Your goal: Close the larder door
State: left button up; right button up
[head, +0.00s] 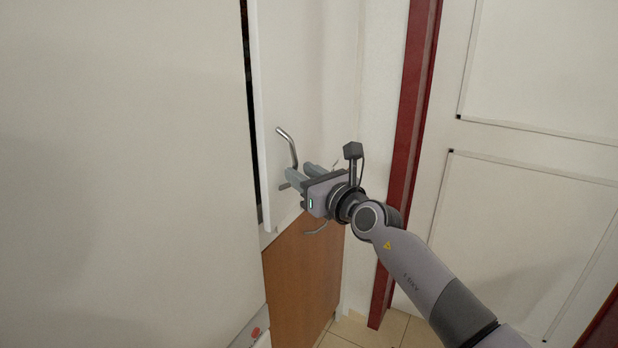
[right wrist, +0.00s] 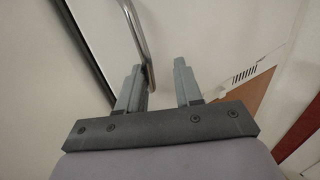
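The larder door (head: 312,75) is a white panel with a bent metal bar handle (head: 289,146). A dark gap (head: 250,110) runs along its left edge, so it stands ajar. My right gripper (head: 298,173) is at the handle's lower end, in front of the door. In the right wrist view its two fingers (right wrist: 160,82) are apart. The handle (right wrist: 138,38) comes down beside the left finger, on its inner side; I cannot tell whether they touch. The handle's lower end is partly hidden by the gripper. My left gripper is not in view.
A large white panel (head: 120,170) fills the left. A brown wood panel (head: 303,265) lies below the larder door. A dark red door frame (head: 408,130) and a white panelled door (head: 530,160) stand at the right. A little tiled floor (head: 360,332) shows at the bottom.

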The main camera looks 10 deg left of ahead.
jog(key=p+v, duration=0.3)
jog(key=v, duration=0.4)
jog(key=shift+p, duration=0.4)
jog(key=s+d+f+m+t+h, duration=0.35)
jog(key=s+d+f+m, duration=0.25)
jog(key=d+f+m, duration=0.65)
jog(key=s+d+f+m+t+h, duration=0.2)
jog(key=s+d+f+m+h, duration=0.4)
jog(key=m, duration=1.1)
jog(key=s+d+f+m+g+h, duration=0.1)
jog(key=s+d+f+m+g, duration=0.2)
jog(key=s+d+f+m, duration=0.3)
jog(key=s+d+f+m+g+h, duration=0.1)
jog(key=s+d+f+m+g, duration=0.3)
jog(key=s+f+m, duration=0.4)
jog(key=s+d, duration=0.1)
jog(key=s, duration=0.3)
jog(key=shift+s+d, duration=0.25)
jog(key=shift+d, duration=0.1)
